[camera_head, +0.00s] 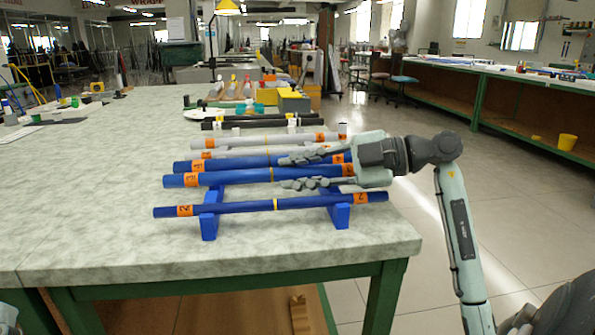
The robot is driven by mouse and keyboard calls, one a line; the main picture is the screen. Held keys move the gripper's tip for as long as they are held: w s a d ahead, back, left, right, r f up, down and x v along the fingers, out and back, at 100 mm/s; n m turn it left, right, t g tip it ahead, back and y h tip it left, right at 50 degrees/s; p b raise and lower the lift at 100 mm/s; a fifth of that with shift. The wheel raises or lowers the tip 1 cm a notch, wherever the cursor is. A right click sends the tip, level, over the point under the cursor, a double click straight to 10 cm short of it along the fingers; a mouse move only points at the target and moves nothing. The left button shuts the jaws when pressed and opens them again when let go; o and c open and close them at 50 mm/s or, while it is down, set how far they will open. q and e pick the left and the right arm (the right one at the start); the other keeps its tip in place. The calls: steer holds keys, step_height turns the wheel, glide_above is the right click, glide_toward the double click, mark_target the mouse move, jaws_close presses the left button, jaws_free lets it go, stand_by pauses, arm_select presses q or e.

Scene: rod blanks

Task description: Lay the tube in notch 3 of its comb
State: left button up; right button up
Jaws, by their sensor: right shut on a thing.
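Several blue tubes with orange end labels lie left to right over a blue comb, whose two supports show at the left (209,229) and right (341,216). The front blue tube (240,207) rests across both supports. A second blue tube (225,179), with a label that looks like 3, is behind it. A third blue tube (225,164) is just behind that. My right gripper (287,172) reaches in from the right and is shut on the second tube, right of its yellow middle band. Its fingers hide part of the tubes and comb.
Grey tubes (255,141) and black tubes (250,123) lie in rows farther back. Bins and tools (293,100) stand beyond them.

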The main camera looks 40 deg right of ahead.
steer(key=shift+s+a+f+b, duration=0.1)
steer(key=shift+f+b, duration=0.2)
steer(key=shift+f, duration=0.5)
steer(key=o, duration=1)
steer(key=shift+f, duration=0.1)
steer(key=v, duration=1.1)
steer(key=shift+r, duration=0.35)
steer(key=shift+s+d+r, duration=0.25)
steer(key=shift+s+d, duration=0.15)
steer(key=shift+s, duration=0.05)
steer(key=shift+r, duration=0.15)
